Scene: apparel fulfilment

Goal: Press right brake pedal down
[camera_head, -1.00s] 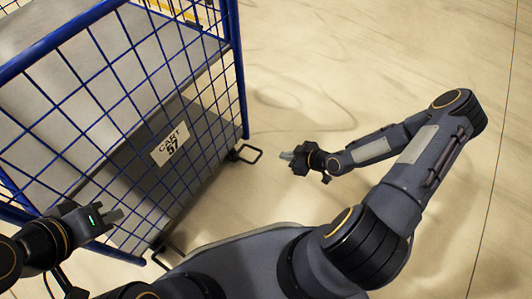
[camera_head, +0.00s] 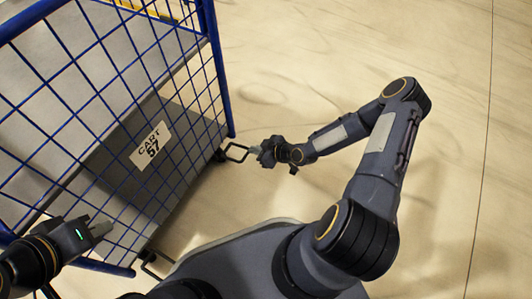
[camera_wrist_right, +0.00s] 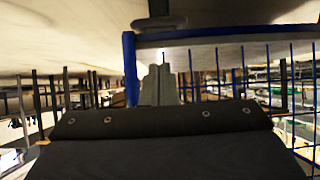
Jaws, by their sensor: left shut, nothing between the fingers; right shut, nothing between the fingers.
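The right brake pedal (camera_head: 237,152) is a dark wire loop low at the cart's right corner, just above the floor. My right gripper (camera_head: 257,151) is shut and empty, with its fingertips at the loop's outer end; I cannot tell whether they touch it. The right wrist view, which is upside down, shows the closed fingers (camera_wrist_right: 158,86) near the blue corner post (camera_wrist_right: 130,70), with a dark caster part (camera_wrist_right: 157,22) at the top. My left gripper (camera_head: 100,228) is shut and empty beside the cart's mesh.
The blue mesh cart (camera_head: 218,68) with a "CART 57" label (camera_head: 151,146) fills the left side of the head view. A second dark pedal (camera_head: 153,262) sits at its near lower corner. The floor to the right is clear.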

